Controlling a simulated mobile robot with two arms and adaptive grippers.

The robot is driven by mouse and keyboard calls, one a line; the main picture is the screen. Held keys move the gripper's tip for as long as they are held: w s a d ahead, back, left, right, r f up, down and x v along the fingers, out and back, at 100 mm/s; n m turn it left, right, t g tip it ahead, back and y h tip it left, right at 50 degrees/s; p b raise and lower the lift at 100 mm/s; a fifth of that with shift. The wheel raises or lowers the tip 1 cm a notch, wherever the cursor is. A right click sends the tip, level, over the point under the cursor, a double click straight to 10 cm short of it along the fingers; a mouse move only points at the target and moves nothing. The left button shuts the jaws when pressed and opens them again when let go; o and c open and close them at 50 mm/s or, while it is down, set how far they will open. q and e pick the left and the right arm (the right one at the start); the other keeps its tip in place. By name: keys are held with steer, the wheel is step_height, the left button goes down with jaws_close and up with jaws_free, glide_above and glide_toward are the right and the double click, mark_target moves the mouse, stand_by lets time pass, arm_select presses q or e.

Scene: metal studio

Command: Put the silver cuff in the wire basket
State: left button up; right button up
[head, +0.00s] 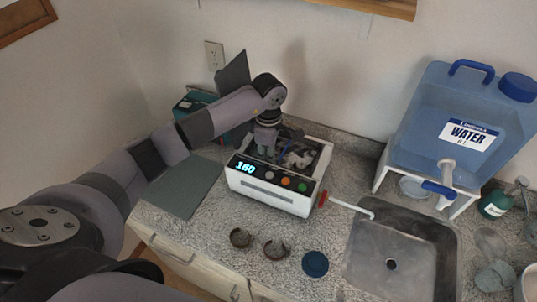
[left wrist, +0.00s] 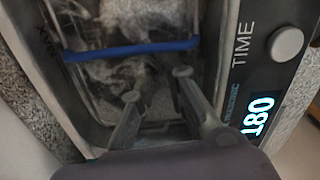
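The ultrasonic cleaner (head: 270,195), a white box with a lit "180" display, stands on the counter with its tank open. The wire basket (left wrist: 70,22) sits in the tank, with a blue handle bar (left wrist: 130,50) across it. I cannot tell which is the silver cuff. My left gripper (head: 268,152) points down over the tank; in the left wrist view its fingers (left wrist: 158,85) are apart, with nothing clearly between them. Bright, rippled shapes in the basket are unclear.
A blue round cup or lid (head: 315,264) lies right of the cuffs. A steel sink (head: 400,225) and a blue water container (head: 445,120) on a white stand are at the right. A grey-green mat (head: 185,187) lies left of the cleaner. A red-tipped white spout points toward the sink.

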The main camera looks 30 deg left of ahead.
arm_select(q)
steer(key=shift+r, duration=0.25)
step_height(320, 180, up, 12)
steer(key=b, duration=0.4)
steer(key=shift+f, duration=0.15)
